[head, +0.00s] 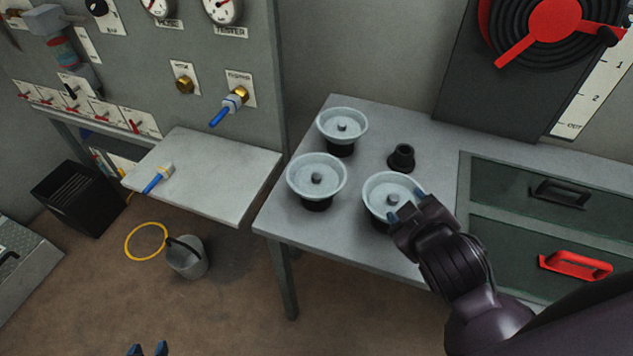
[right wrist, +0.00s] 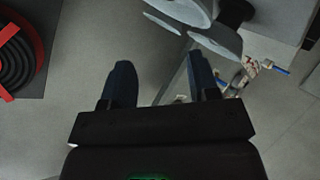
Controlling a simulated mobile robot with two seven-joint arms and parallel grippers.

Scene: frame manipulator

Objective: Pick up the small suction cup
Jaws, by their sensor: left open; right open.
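The small suction cup (head: 401,157) is a small black piece standing upright on the grey workbench, behind the front right large cup. My right gripper (head: 407,204) reaches in from the right, open, over the near right edge of that large pale cup (head: 385,191). I cannot tell whether it touches it. The right wrist view shows its two dark fingers (right wrist: 158,85) apart with nothing between them. The small cup cannot be made out there for certain. Only the two blue fingertips of my left gripper (head: 147,349) show at the bottom edge, apart and empty, far from the cups.
Two more large pale cups on black bases stand on the workbench (head: 265,222), at the back (head: 342,124) and left (head: 316,177). A side shelf (head: 215,175), bucket (head: 188,262) and control panel are at left.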

